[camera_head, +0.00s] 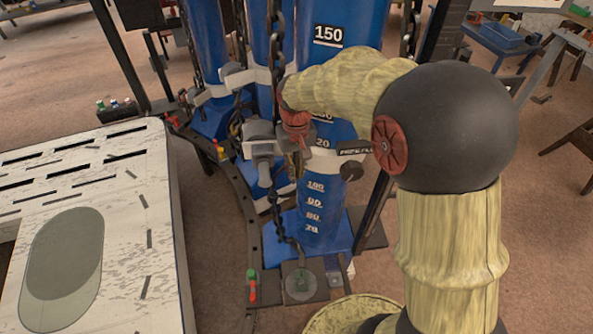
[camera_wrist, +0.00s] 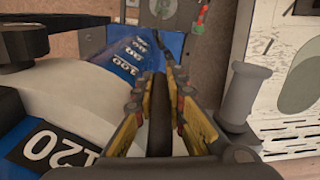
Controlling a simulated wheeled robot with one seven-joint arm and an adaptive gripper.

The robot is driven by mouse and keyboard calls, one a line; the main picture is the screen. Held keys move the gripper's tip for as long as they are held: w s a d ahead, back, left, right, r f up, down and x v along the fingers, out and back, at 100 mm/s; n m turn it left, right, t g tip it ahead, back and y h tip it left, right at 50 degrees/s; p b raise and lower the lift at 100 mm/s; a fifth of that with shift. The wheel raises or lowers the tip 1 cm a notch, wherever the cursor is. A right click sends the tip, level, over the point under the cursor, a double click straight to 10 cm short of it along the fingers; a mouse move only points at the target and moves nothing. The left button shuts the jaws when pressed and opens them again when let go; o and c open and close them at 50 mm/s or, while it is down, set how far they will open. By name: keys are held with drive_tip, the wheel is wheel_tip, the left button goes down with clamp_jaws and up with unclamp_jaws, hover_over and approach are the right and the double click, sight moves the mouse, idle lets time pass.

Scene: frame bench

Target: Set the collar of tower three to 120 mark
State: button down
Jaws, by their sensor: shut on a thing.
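The nearest blue tower (camera_head: 325,232) stands upright; its number is not readable. Its scale shows 150 at the top and 100, 90, 80 and 70 low down. Its pale collar (camera_head: 324,161) sits around it just below the partly hidden 120 label (camera_head: 322,142). In the wrist view, the collar (camera_wrist: 62,92) lies between the 120 label (camera_wrist: 55,150) and the 100 mark. My gripper (camera_head: 296,148) is at the tower's left side, in front of the collar. In the wrist view, its fingers (camera_wrist: 158,100) are shut on a dark bar (camera_wrist: 159,125). Where the bar joins the collar is hidden.
Other blue towers (camera_head: 208,45) with pale collars stand behind to the left. A chain (camera_head: 277,215) hangs close beside my gripper. A grey knob (camera_wrist: 245,92) stands right of my fingers. A scuffed white panel (camera_head: 130,225) fills the left.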

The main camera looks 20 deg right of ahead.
drive_tip(key=c, duration=2.1)
unclamp_jaws()
drive_tip(key=shift+w, duration=0.1)
drive_tip(key=shift+a, duration=0.15)
wheel_tip(320, 180, up, 12)
drive_tip(key=shift+f, duration=0.1)
drive_tip(key=s+f+t+b, duration=0.2)
drive_tip(key=s+b, duration=0.2)
drive_tip(key=s, duration=0.3)
drive_tip(key=s+f+t+b, duration=0.1)
drive_tip(key=s+f+b, duration=0.2)
drive_tip(key=s, duration=0.4)
drive_tip(key=s+f+t+b, duration=0.2)
drive_tip(key=s+b, duration=0.3)
drive_tip(key=s, duration=0.3)
drive_tip(key=shift+s+f+t+b, duration=0.1)
drive_tip(key=shift+f+t+b, duration=0.2)
drive_tip(key=shift+f, duration=0.35)
